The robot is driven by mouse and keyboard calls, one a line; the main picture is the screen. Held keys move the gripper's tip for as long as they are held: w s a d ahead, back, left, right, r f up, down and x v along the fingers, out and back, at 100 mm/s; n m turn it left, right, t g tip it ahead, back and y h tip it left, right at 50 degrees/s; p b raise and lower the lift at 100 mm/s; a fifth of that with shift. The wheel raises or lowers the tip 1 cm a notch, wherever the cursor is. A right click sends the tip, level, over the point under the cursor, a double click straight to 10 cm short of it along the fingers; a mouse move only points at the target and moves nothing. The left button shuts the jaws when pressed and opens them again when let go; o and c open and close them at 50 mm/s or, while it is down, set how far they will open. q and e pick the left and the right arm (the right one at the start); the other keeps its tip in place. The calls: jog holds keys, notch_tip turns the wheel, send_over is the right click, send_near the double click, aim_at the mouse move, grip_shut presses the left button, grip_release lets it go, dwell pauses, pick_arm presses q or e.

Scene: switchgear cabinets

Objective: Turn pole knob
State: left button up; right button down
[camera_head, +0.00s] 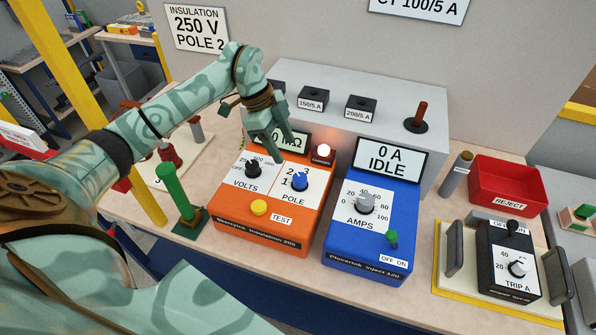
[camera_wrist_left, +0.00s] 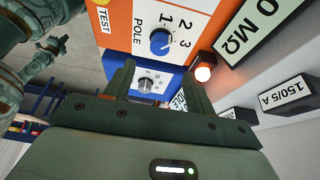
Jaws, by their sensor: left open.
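The blue POLE knob (camera_head: 299,181) is on the white panel of the orange insulation tester (camera_head: 262,236), beside numbers 1, 2 and 3. In the left wrist view the knob (camera_wrist_left: 162,42) is in plain sight beyond the fingers; its exact pointer setting is too small to read surely. My left gripper (camera_head: 279,140) is above the back of the tester, partly covering its display, apart from the knob. Its two fingers are open and empty, also in the left wrist view (camera_wrist_left: 158,88). Small jointed teal parts at that view's left may be my right arm; its jaws cannot be made out.
A black VOLTS knob (camera_head: 253,168) and yellow TEST button (camera_head: 259,208) neighbour the knob. A lit lamp (camera_head: 323,151) stands behind. The blue injector (camera_head: 369,232) is to the right, a green-handled post (camera_head: 178,190) to the left. A red REJECT bin (camera_head: 508,186) stands at right.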

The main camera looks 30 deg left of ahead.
aim_at(299, 177)
pick_arm(q)
jog(key=x, duration=1)
jog(key=shift+d, duration=0.1)
jog(key=c, duration=1)
